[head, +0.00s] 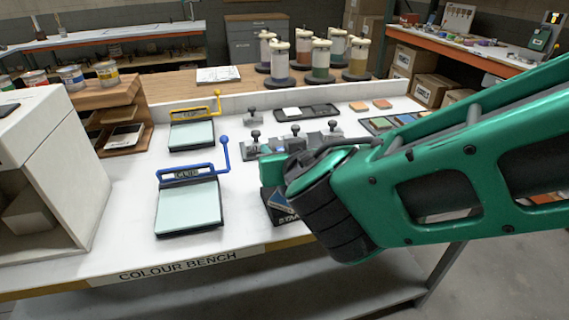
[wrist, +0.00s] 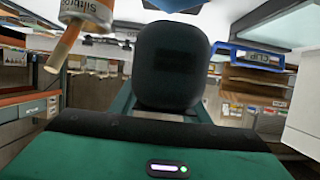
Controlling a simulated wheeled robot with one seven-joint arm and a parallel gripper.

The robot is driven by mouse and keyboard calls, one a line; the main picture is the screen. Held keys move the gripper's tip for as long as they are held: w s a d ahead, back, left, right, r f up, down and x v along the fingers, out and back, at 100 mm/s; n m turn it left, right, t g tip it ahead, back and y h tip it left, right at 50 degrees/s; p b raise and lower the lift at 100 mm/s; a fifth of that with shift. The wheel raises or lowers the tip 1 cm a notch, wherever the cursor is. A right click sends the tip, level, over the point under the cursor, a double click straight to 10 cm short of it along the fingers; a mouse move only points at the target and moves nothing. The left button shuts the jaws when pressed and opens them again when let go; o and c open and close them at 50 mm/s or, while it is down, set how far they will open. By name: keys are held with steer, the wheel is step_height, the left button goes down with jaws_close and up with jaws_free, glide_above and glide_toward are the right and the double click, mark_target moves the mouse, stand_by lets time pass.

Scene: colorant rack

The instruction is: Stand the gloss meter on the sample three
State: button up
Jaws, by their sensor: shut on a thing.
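My gripper (head: 272,170) is over the front right of the white bench, and the dark wrist hides much of its fingers. In the wrist view a dark, rounded block (wrist: 170,65) stands directly in front of the green palm, held by my gripper. It seems to be the gloss meter, and its lower face is hidden. I cannot tell which item is sample three.
A blue-handled clip board (head: 188,207) and a yellow-handled one (head: 191,135) lie to the left. Several knobbed grey blocks (head: 255,142), a dark tray (head: 306,112) and a tray of coloured tiles (head: 385,123) are behind the gripper. Colorant canisters (head: 280,62) stand at the back.

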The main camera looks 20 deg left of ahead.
steer(key=shift+w+d+f, duration=0.1)
steer(key=shift+w+f, duration=0.15)
steer(key=shift+f, duration=1.85)
steer(key=shift+f, duration=0.1)
steer(key=o, duration=1.4)
steer(key=shift+s, duration=0.1)
steer(key=v, duration=1.2)
